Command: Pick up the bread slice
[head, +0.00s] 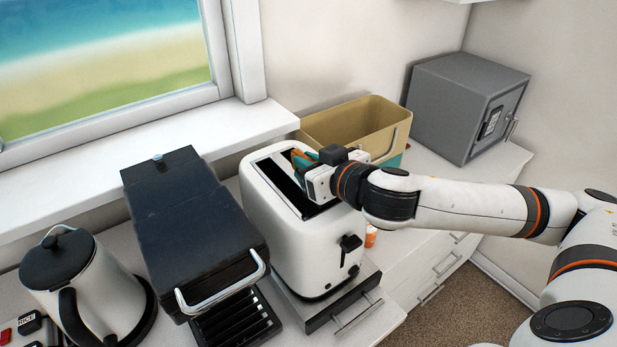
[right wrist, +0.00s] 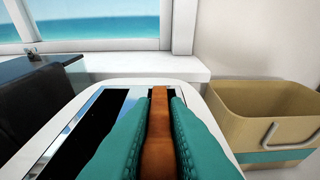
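The bread slice (right wrist: 159,125) is brown and stands on edge between the two teal fingers of my right gripper (right wrist: 157,140) in the right wrist view. Both fingers press against its sides, with no gap that I can see. The slice lines up with the right slot of the white toaster (right wrist: 200,90); how deep it sits in the slot is hidden. In the head view, my right gripper (head: 304,160) is low over the top of the toaster (head: 300,235), and the slice is mostly hidden there. The toaster's other slot looks dark and empty. My left gripper is out of view.
A black grill with a metal handle (head: 190,225) stands left of the toaster, and a kettle (head: 85,285) beyond it. A tan bin (head: 345,122) stands behind the toaster, and a grey safe (head: 455,105) at the back right. An orange bottle (head: 371,237) is beside the toaster.

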